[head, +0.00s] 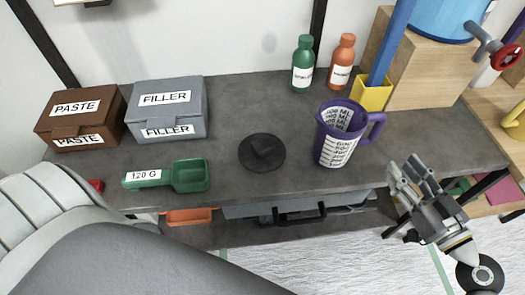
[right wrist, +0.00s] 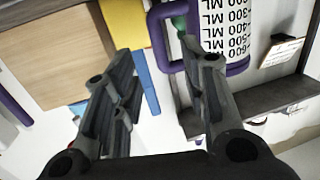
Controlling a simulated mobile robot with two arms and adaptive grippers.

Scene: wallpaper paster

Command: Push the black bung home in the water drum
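The blue water drum (head: 440,14) stands on a wooden block at the top right, its upper part cut off by the picture edge. A grey tap (head: 490,42) with a red handle sticks out from it. No bung shows on the visible part of the drum. A flat, round black piece (head: 262,152) lies mid-table; I cannot tell if it is the bung. My right gripper (head: 410,170) is open and empty off the table's front right edge, right of the purple jug. Its parted fingers also show in the right wrist view (right wrist: 158,58). My left gripper is out of view.
The purple measuring jug (head: 337,140) stands near the right gripper. A yellow holder (head: 372,93) with a blue upright stands beside the wooden block (head: 430,75). Green and orange bottles stand behind. Paste and filler boxes and a green scoop (head: 188,176) are at left.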

